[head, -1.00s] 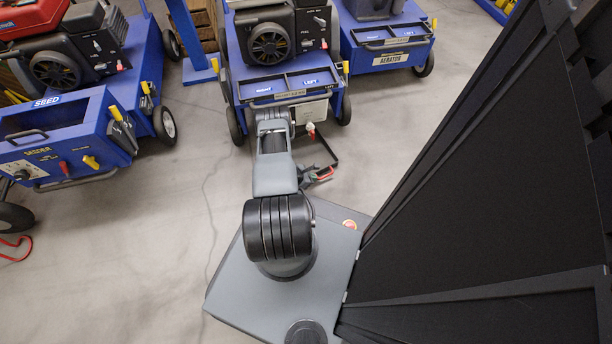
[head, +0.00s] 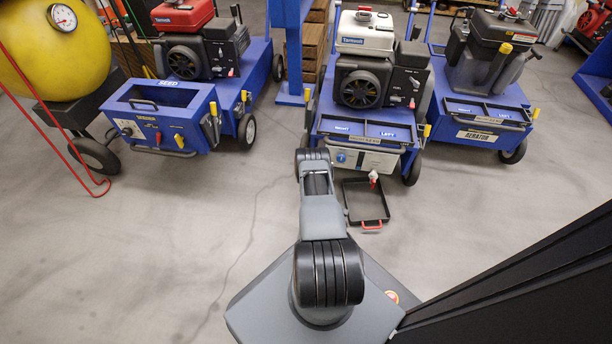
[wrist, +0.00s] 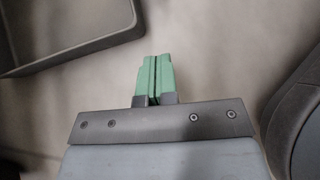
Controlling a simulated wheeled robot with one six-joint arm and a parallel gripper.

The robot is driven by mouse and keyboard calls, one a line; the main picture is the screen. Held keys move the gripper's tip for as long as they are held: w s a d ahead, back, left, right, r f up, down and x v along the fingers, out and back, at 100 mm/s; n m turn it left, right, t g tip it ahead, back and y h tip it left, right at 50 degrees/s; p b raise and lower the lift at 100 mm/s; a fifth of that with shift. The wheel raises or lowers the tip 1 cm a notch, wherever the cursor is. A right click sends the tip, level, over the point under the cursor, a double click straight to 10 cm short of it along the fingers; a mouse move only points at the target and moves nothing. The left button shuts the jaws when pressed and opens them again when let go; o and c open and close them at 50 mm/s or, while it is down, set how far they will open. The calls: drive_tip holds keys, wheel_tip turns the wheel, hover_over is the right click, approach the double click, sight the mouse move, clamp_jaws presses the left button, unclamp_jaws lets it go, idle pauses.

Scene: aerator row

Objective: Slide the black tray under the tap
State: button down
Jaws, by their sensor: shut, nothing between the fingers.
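The black tray (head: 365,207) lies flat on the floor in front of the middle blue machine, with a red handle (head: 371,225) on its near side. The tap (head: 373,178), white with red, sticks out from that machine and overlaps the tray's far part in the head view. My gripper (wrist: 154,62) has green fingers pressed together with nothing between them. In the wrist view the tray (wrist: 75,50) is at the upper left, apart from the fingers. In the head view my arm hides the gripper, left of the tray.
The middle machine (head: 366,132) stands between a seeder (head: 165,125) on the left and an aerator (head: 487,137) on the right. A blue post (head: 290,60) rises behind. The floor right of the tray and at the left front is clear.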

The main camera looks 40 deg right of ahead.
drive_tip(key=w+a+r+m+p, duration=0.1)
drive_tip(key=w+r, duration=0.3)
drive_tip(key=r, duration=0.4)
drive_tip(key=w+a+r+m+t+p, duration=0.1)
drive_tip(key=w+a+r, duration=0.2)
drive_tip(key=w+r, duration=0.2)
drive_tip(key=w+a+r+m+p, duration=0.1)
drive_tip(key=w+r, duration=0.4)
drive_tip(key=r, duration=0.7)
drive_tip(key=shift+w+a+m+y, duration=0.25)
drive_tip(key=shift+a+m+y, duration=0.05)
drive_tip(key=shift+a, duration=0.35)
drive_tip(key=shift+r, duration=0.1)
